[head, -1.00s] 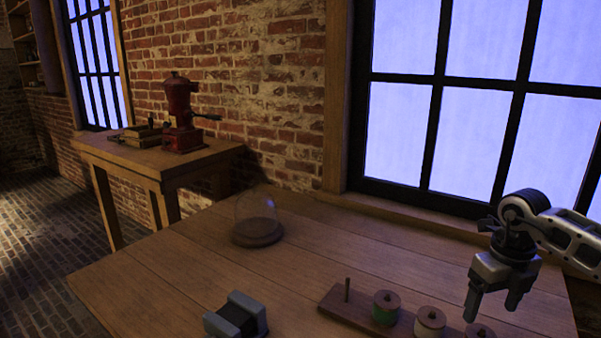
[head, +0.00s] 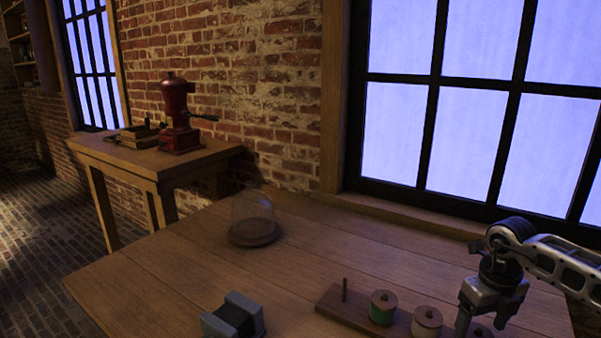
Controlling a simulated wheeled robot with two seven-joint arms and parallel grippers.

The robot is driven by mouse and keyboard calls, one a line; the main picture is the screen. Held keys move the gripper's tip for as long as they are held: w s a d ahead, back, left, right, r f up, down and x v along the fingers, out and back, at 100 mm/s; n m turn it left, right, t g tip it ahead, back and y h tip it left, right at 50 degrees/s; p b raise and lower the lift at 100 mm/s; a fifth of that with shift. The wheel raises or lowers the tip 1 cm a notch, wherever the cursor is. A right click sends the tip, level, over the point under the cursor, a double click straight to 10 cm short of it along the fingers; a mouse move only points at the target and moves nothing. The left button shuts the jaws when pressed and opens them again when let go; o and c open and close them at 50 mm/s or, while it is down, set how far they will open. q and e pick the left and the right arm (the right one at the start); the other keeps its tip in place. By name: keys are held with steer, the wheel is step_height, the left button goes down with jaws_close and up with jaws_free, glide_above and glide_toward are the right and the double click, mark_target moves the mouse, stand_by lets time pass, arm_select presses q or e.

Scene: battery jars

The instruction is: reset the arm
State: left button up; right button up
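My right gripper (head: 482,318) comes in from the right, pointing down over the right end of the wooden spool rack (head: 338,309). Its two fingers are apart, with nothing seen held between them. The rack has a bare peg (head: 345,290) at its left end. Beside the peg sit a green spool (head: 382,308) and a pale spool (head: 427,322). Another spool (head: 480,331) shows partly at the bottom edge, below or behind the fingers; I cannot tell whether they touch it. My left gripper is not in view.
A glass dome on a round wooden base (head: 255,235) stands towards the back of the table. A grey block with a dark middle (head: 233,318) is at the front. A side table holds a red grinder (head: 178,120). The table's middle is clear.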

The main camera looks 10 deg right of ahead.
step_height(320, 180, down, 4)
steer(key=shift+r, duration=0.1)
arm_select(q)
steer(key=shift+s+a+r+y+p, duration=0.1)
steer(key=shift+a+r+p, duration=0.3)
steer(key=shift+p, duration=0.9)
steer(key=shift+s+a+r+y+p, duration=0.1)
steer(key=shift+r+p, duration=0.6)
steer(key=shift+p, duration=0.6)
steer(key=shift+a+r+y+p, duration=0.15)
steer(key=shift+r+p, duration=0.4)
steer(key=shift+p, duration=0.75)
arm_select(e)
steer(key=a+r+n, duration=0.3)
steer(key=r, duration=1.1)
steer(key=shift+w+a, duration=0.15)
steer(key=shift+w, duration=0.2)
